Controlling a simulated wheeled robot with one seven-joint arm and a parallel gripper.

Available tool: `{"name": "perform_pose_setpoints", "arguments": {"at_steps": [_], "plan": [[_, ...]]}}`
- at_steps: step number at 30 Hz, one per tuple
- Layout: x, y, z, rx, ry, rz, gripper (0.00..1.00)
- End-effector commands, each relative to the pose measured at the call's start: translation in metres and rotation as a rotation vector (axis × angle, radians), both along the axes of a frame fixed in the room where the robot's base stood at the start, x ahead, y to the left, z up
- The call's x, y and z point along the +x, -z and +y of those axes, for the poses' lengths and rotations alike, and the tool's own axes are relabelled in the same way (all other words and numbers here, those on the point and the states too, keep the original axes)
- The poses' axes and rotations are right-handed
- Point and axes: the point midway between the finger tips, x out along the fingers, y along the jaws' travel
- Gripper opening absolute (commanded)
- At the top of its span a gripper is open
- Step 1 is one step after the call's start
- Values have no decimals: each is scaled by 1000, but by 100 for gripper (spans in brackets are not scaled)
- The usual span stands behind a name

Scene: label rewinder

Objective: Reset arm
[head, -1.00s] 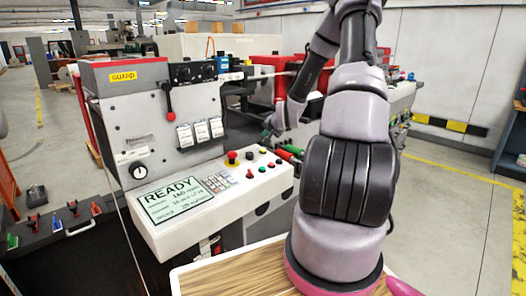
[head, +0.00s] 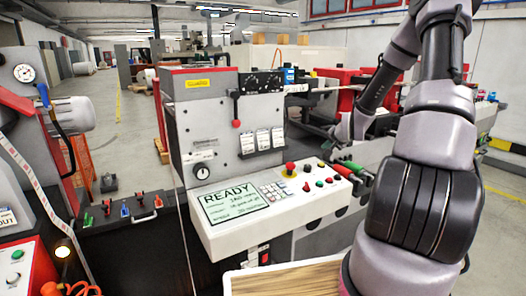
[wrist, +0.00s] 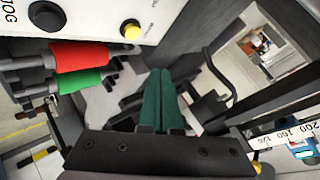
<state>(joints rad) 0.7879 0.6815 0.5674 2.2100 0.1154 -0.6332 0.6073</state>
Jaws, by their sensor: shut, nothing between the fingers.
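My arm reaches over the label rewinder (head: 205,122), a grey and white machine with a red top. My gripper (wrist: 160,72) shows dark green fingers pressed together in the wrist view, with nothing between them. In the head view my gripper (head: 334,138) is small and partly hidden, beyond the control panel (head: 305,200). The panel's screen (head: 232,201) reads READY. A red handle (wrist: 78,55) and a green handle (wrist: 80,83) lie left of the fingers in the wrist view, apart from them.
A black-handled lever (head: 236,108) with a red knob hangs on the machine front. A wood-topped surface (head: 288,281) is at the front. A gauge machine (head: 30,150) stands at the left. A ruler strip (wrist: 285,133) and dark machine parts lie close right of the fingers.

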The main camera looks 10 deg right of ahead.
Motion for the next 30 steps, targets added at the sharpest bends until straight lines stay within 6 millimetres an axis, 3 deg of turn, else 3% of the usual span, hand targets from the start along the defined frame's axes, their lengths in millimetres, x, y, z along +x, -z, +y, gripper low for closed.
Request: {"name": "perform_pose_setpoints", "arguments": {"at_steps": [5,14,21,30], "plan": [[-9,-28,16,-66,-52,44,0],[-67,-123,62,-242,-167,185,0],[-139,-196,102,-311,-232,251,0],[-256,-263,150,-285,-332,277,0]]}}
